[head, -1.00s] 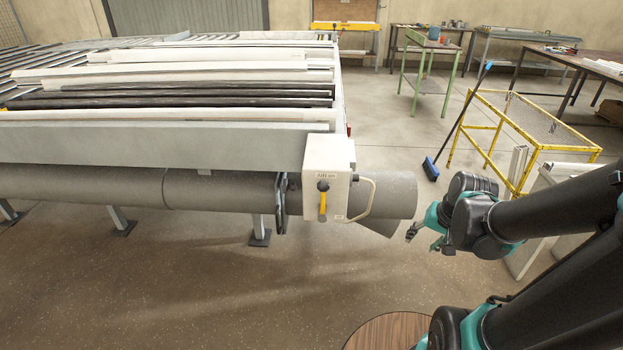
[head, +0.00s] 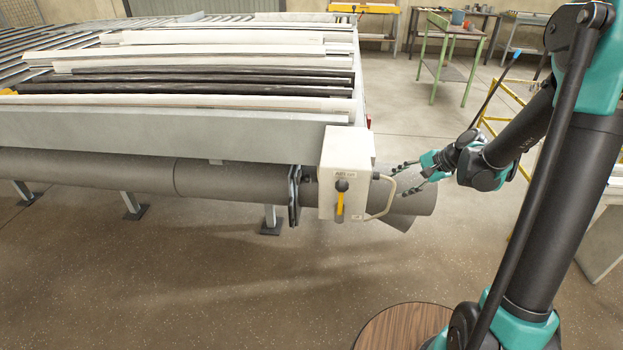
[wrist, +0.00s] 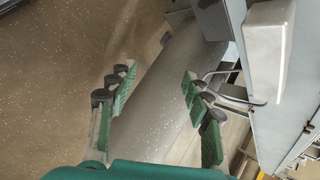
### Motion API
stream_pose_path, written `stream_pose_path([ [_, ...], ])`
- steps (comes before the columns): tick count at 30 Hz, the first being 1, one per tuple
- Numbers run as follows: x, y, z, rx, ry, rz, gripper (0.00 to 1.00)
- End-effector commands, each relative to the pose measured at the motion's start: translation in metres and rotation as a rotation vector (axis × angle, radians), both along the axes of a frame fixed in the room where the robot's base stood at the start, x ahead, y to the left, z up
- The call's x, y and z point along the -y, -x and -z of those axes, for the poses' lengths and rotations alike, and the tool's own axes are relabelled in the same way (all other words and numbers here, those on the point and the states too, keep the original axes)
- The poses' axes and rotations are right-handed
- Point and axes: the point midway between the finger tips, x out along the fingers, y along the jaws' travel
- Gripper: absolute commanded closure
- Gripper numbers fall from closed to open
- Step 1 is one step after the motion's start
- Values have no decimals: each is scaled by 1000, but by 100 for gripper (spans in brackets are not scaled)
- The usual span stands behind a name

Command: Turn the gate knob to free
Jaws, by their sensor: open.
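The gate knob (head: 341,186) is a dark round hub with a yellow lever hanging straight down, on the front of a cream control box (head: 330,160). A small label above it is too small to read. My gripper (head: 402,180) is open and empty, right of the box near its bent tube handle (head: 388,200), apart from the knob. In the wrist view my gripper (wrist: 157,82) has its fingers spread. The box (wrist: 268,50) and its tube handle show at the right there, and the knob's face is hidden.
A grey round duct (head: 235,185) runs under the roller bench, with its open end behind and below my gripper. Long profiles (head: 200,85) lie on the bench. A green stand (head: 445,60) is farther back. The floor in front of the box is clear.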

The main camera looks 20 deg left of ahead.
Motion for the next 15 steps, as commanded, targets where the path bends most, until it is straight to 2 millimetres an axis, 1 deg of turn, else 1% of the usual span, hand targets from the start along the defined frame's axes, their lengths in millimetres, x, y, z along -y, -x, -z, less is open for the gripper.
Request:
stream_pose_path([
  [1, -11, -13, 4, -36, -42, 15, 50],
  [6, -47, -47, 15, -177, -191, 67, 50],
  [11, -78, -72, 30, -322, -321, 101, 50],
  [15, -102, -91, 46, -456, -427, 119, 50],
])
